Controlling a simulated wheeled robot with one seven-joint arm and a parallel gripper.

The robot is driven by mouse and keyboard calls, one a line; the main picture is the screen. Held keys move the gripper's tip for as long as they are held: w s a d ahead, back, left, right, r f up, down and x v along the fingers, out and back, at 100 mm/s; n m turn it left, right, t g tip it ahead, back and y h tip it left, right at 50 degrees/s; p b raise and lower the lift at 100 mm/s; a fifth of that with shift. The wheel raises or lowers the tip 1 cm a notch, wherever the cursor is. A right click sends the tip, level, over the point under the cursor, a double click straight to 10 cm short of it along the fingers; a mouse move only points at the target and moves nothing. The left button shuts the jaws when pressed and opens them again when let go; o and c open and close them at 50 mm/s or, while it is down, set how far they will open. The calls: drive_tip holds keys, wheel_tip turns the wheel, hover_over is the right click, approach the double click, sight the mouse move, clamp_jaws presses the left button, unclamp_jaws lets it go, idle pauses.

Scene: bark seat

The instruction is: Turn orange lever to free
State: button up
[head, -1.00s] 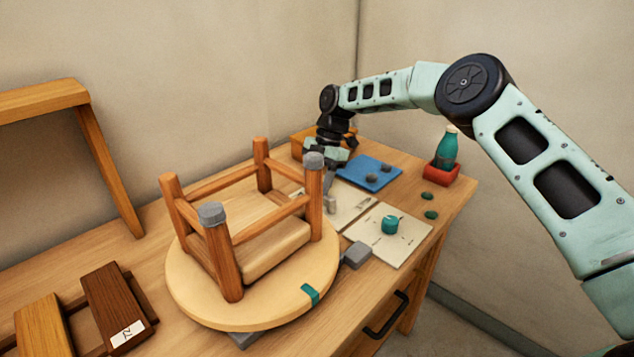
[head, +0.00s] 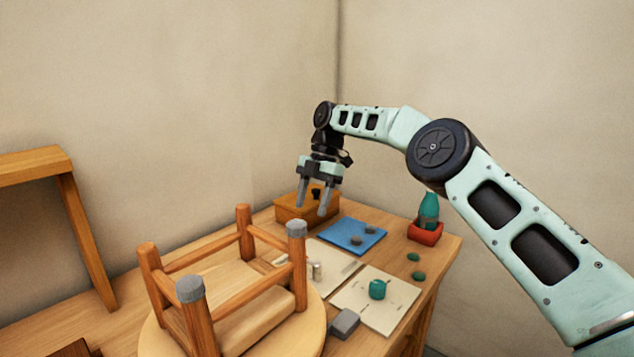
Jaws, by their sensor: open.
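I cannot make out an orange lever in the head view. An upturned wooden stool (head: 215,262) with grey caps on some of its legs stands on a round pale turntable (head: 312,335). A grey block (head: 345,322) sits at the turntable's right edge. My gripper (head: 313,208) is open and empty, fingers pointing down. It hangs beyond the stool, in front of an orange-brown wooden box (head: 290,209) at the back of the table, and hides part of it. I cannot tell whether it touches the box.
A blue mat (head: 348,233) with dark stones lies right of the box. Pale boards (head: 390,316) lie nearer, one carrying a teal knob-like piece (head: 377,289). A teal bottle (head: 429,209) stands in a red holder (head: 425,232). A wooden frame (head: 85,240) stands left.

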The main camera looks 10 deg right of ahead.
drive_tip(key=shift+p+v, duration=1.6)
drive_tip(key=shift+v, duration=1.05)
